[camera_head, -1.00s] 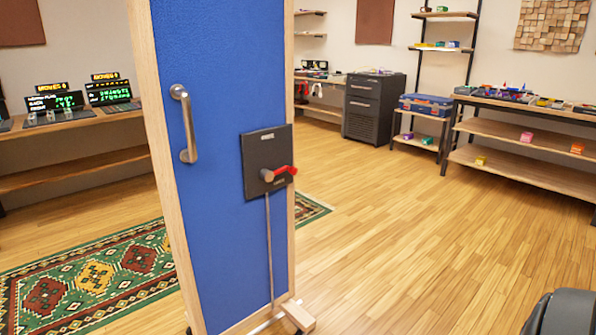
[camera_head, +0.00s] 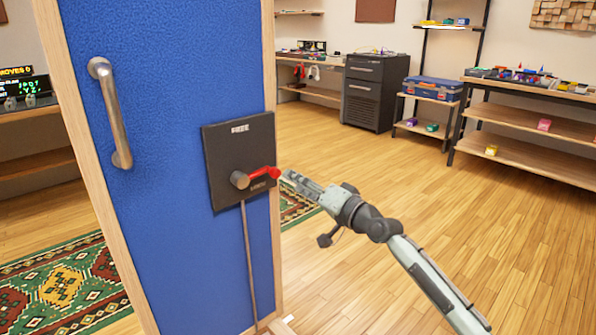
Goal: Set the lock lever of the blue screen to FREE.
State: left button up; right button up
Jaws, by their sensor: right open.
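The blue screen (camera_head: 165,250) stands upright in a wooden frame at the left of the head view. Its lock plate (camera_head: 222,150) is dark, with the word FREE at the top and another label, too small to read surely, near the lever. The red lock lever (camera_head: 262,173) points right from a metal hub (camera_head: 240,180), tilted slightly up. A thin rod runs down from the plate. My right gripper (camera_head: 287,178) is open at the lever's tip, just right of it; whether it touches I cannot tell. My left gripper is not in view.
A metal pull handle (camera_head: 110,112) sticks out from the screen's upper left. A green patterned rug (camera_head: 75,280) lies behind the screen. Shelves, a dark cabinet (camera_head: 372,92) and a blue case (camera_head: 433,88) stand along the back. The wooden floor (camera_head: 520,220) at right is open.

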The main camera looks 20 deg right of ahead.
aim_at(279, 174)
jog(key=x, duration=0.7)
jog(key=shift+w+a, duration=0.2)
jog(key=shift+a, duration=0.05)
grip_shut()
